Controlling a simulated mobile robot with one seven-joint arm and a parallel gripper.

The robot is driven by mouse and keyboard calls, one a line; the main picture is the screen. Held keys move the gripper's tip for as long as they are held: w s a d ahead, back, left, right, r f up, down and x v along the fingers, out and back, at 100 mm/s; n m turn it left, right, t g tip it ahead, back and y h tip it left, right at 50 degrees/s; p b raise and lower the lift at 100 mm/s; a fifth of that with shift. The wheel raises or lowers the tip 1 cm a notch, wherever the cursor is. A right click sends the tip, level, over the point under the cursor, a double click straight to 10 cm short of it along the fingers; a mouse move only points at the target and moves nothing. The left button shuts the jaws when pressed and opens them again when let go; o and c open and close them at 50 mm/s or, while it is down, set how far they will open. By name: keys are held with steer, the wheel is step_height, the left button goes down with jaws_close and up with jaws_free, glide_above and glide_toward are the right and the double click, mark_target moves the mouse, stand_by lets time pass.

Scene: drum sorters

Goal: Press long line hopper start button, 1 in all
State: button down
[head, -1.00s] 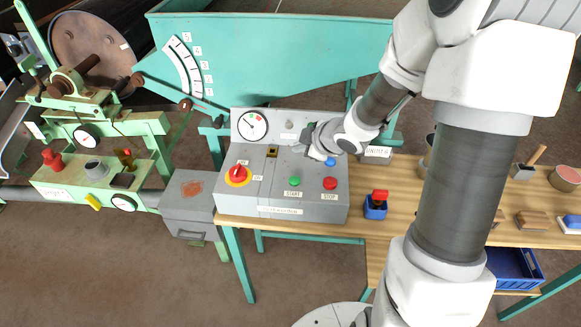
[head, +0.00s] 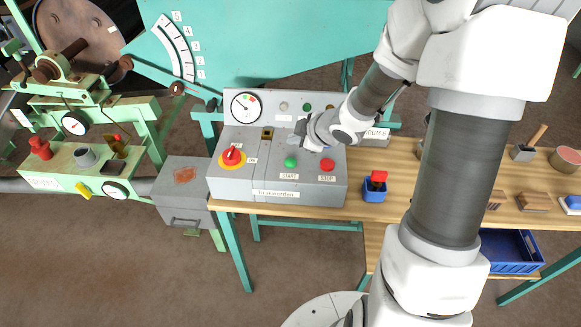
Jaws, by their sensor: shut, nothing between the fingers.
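A grey control box (head: 230,184) stands on the wooden bench at the middle of the head view. On its sloped face are a green button (head: 291,162) labelled START and a red button (head: 327,165) labelled STOP. A red rotary switch on a yellow disc (head: 232,156) is at the left. My gripper (head: 296,137) is shut and empty, pointing left and down just above and behind the START button. It appears apart from the button. The blue button seen earlier behind STOP is hidden by my gripper and wrist.
A gauge (head: 246,107) and small lamps are on the box's upright back. A blue holder with a red-topped stamp (head: 375,186) stands right of the box. A green machine with red knob (head: 40,147) is at the left, a teal hopper (head: 280,45) behind.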

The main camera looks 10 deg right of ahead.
mark_target(294, 163)
steer(key=shift+f+b, duration=1.85)
steer(key=shift+f, duration=0.65)
steer(key=shift+f, duration=0.1)
steer(key=shift+f+b, duration=0.3)
steer(key=shift+f+b, duration=0.45)
steer(key=shift+f, duration=0.1)
stand_by(0.7)
steer(key=shift+r, duration=0.15)
steer(key=shift+r+p, duration=0.8)
steer(key=shift+p, duration=0.15)
step_height(294, 163, up, 5)
steer(key=p, duration=0.5)
stand_by(0.4)
